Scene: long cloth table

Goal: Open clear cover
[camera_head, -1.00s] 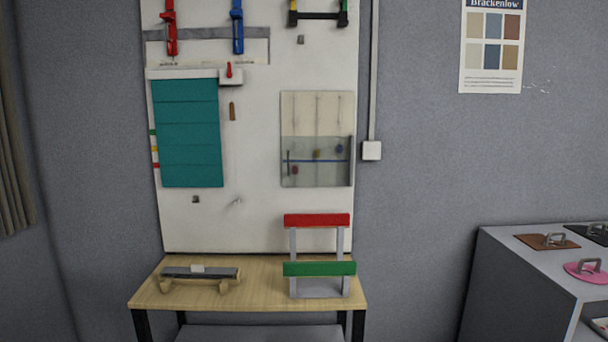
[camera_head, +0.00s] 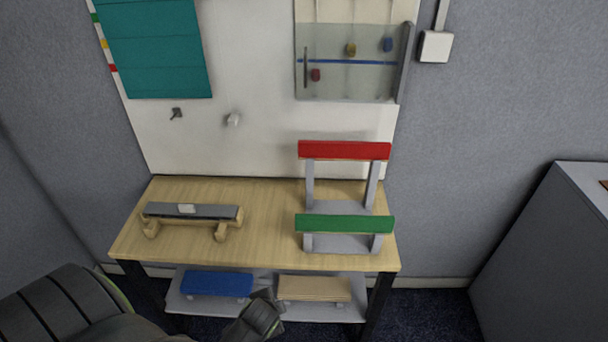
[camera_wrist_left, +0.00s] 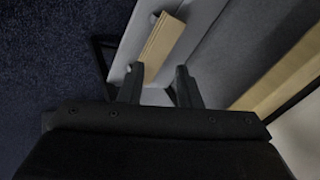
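The clear cover (camera_head: 345,75) is a see-through panel on the white wall board, at the top right in the head view. It lies flat over a blue bar and small red, yellow and blue pieces, and looks closed. A dark upright handle (camera_head: 306,67) is at its left side and a grey strip runs along its right edge. My left gripper (camera_head: 268,302) is low, by the bench's lower shelf, far below the cover. In the left wrist view its fingers (camera_wrist_left: 158,84) are apart with nothing between them. My right gripper is out of view.
The wooden bench (camera_head: 260,195) stands below the board, holding a grey-topped block (camera_head: 190,211) and a rack with red (camera_head: 345,150) and green (camera_head: 345,224) bars. Blue (camera_head: 216,284) and tan (camera_head: 314,289) pieces sit on the lower shelf. A grey cabinet (camera_head: 555,250) stands right.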

